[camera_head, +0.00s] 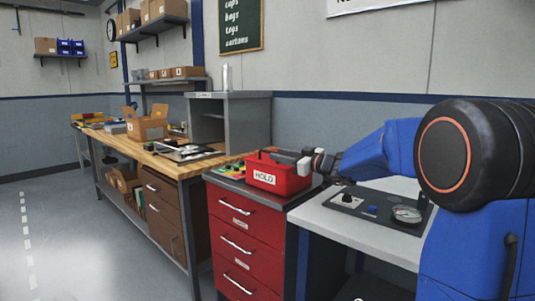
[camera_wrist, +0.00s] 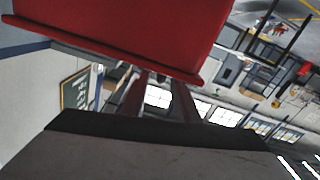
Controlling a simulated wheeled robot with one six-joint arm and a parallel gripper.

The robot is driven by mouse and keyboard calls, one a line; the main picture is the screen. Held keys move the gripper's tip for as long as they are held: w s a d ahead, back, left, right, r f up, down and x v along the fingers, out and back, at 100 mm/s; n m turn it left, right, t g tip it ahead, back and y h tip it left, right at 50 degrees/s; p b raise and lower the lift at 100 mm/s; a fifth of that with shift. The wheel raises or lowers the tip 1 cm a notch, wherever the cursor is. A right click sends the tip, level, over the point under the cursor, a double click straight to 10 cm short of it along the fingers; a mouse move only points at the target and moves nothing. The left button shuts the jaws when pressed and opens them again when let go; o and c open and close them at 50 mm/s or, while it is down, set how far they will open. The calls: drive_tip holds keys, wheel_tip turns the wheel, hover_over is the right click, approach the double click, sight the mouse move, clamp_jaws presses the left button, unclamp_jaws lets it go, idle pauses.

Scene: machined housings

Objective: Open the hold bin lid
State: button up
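The red hold bin (camera_head: 288,180) with a white HOLD label stands on top of a red drawer cabinet. Its top looks dark and uneven in the head view, and I cannot tell how far its lid is open. My gripper (camera_head: 306,163) is at the bin's upper right edge. In the wrist view a large red panel (camera_wrist: 130,25) with a lipped edge fills the top. My gripper's fingers (camera_wrist: 158,96) reach toward that lip. They stand apart with a bright gap between them. Whether they touch the panel is hidden.
The red drawer cabinet (camera_head: 240,238) stands between a wooden workbench (camera_head: 185,165) and a pale table (camera_head: 375,242) with a gauge panel (camera_head: 380,208). Small coloured items (camera_head: 232,172) lie left of the bin. A grey open cabinet (camera_head: 240,122) stands behind. The floor at left is clear.

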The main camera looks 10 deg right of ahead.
sight(262, 151)
drive_tip(key=x, duration=0.6)
drive_tip(key=shift+w+a, duration=0.2)
drive_tip(key=shift+a, duration=0.05)
clamp_jaws()
